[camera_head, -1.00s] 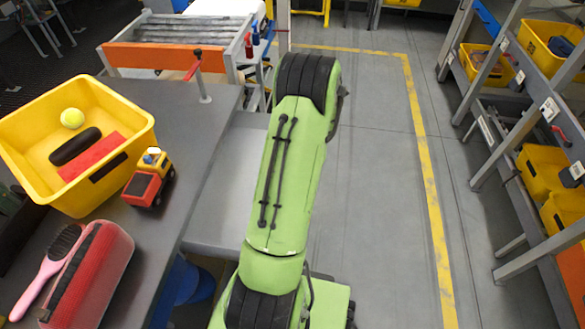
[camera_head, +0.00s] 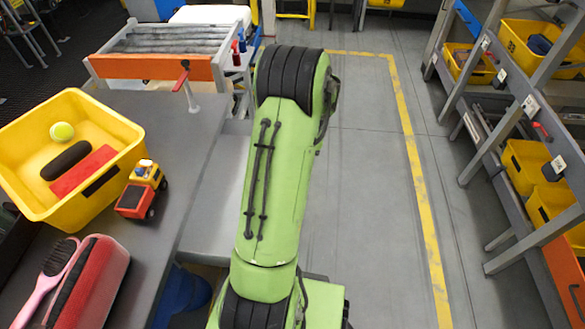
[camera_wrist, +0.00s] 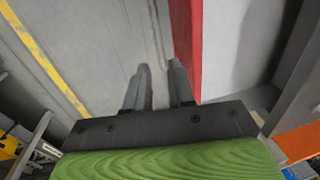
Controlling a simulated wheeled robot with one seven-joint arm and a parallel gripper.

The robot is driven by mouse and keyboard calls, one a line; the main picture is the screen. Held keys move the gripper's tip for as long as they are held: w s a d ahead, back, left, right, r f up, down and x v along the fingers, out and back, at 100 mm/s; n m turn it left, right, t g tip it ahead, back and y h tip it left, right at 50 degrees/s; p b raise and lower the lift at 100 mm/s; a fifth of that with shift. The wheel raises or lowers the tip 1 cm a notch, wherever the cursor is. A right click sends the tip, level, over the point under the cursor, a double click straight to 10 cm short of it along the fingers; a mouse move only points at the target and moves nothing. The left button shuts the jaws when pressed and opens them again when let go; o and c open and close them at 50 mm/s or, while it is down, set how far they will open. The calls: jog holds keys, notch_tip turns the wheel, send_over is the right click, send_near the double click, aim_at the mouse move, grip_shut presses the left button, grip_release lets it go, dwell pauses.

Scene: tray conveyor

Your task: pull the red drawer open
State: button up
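In the wrist view, a red panel (camera_wrist: 187,45), which looks like the red drawer's front, runs down from the top edge just right of my gripper's fingers. Its handle cannot be made out. My gripper (camera_wrist: 159,66) shows two grey fingers with a narrow gap between them and nothing seen in the gap. The right finger is close beside the red panel; I cannot tell whether they touch. In the head view, my green arm hides the gripper, and the red drawer is not seen.
A grey table (camera_head: 190,135) at left holds a yellow bin (camera_head: 125,122), a toy truck (camera_head: 140,190), a red case (camera_head: 92,290) and a pink brush (camera_head: 45,285). A roller conveyor (camera_head: 150,67) stands behind. Shelves (camera_head: 508,150) with yellow bins stand at right. The middle floor is clear.

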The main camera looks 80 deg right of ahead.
notch_tip(320, 180, up, 8)
jog(key=s+p, duration=0.1)
jog(key=shift+s+f, duration=0.15)
jog(key=shift+s, duration=0.05)
jog(key=shift+d, duration=0.1)
dwell(0.3)
jog(key=w+a+r+n+h+p, duration=0.1)
jog(key=w+a+r+n, duration=0.3)
jog(key=w+a+r, duration=0.45)
jog(key=w+a+r+n+p, duration=0.1)
jog(key=w+a+r+n, duration=0.35)
jog(key=w+a, duration=0.7)
jog(key=s+a+r+n+t, duration=0.1)
jog(key=a+n, duration=0.3)
jog(key=a, duration=0.6)
jog(key=s+a+r+n+t+p, duration=0.1)
jog(key=s+a+r+n+t, duration=0.1)
jog(key=a, duration=0.8)
jog(key=shift+s+a+r+n+y, duration=0.35)
jog(key=shift+s+r+n, duration=0.45)
jog(key=shift+n, duration=0.35)
